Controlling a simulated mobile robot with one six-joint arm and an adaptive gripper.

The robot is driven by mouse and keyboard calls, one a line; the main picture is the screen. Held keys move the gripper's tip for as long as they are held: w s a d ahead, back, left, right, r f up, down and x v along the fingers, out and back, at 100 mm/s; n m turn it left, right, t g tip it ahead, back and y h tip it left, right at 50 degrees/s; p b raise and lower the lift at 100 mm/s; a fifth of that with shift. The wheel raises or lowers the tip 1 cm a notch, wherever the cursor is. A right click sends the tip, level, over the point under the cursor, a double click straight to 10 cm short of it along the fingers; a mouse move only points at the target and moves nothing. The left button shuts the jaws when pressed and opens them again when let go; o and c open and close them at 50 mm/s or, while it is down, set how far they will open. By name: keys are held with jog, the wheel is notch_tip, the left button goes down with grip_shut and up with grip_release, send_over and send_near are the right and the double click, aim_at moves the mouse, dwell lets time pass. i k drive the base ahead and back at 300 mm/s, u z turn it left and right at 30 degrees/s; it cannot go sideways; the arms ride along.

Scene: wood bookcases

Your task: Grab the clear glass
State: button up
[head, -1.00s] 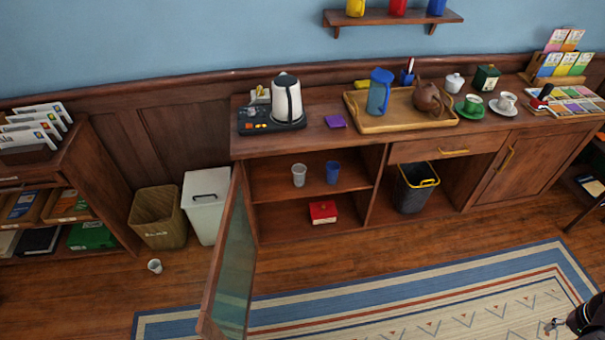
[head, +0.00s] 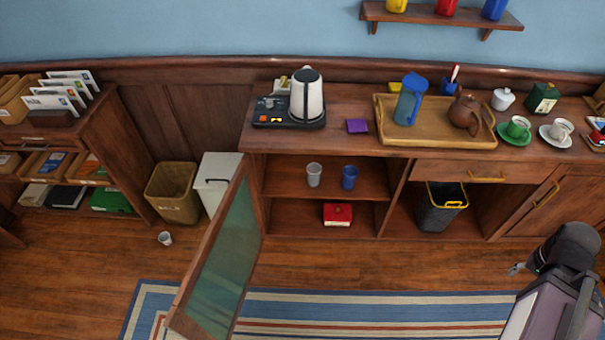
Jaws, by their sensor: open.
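The clear glass (head: 314,174) looks greyish and stands upright on the upper shelf inside the open cabinet. A blue glass (head: 349,177) stands just to its right, apart from it. My gripper (head: 516,268) shows only in small part at the right, in front of the cabinets and left of my dark arm. It is open, and nothing shows in it. It is well to the right of the clear glass and apart from it.
The glass-paned cabinet door (head: 222,262) stands open, jutting forward left of the shelf. A red box (head: 338,214) sits on the lower shelf. A black bin (head: 440,207) stands in the bay to the right. A small cup (head: 165,238) is on the floor. The rug is clear.

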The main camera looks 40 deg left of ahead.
aim_at(314, 169)
jog(key=u, duration=0.55)
jog(key=i, duration=0.9)
jog(key=u, duration=0.35)
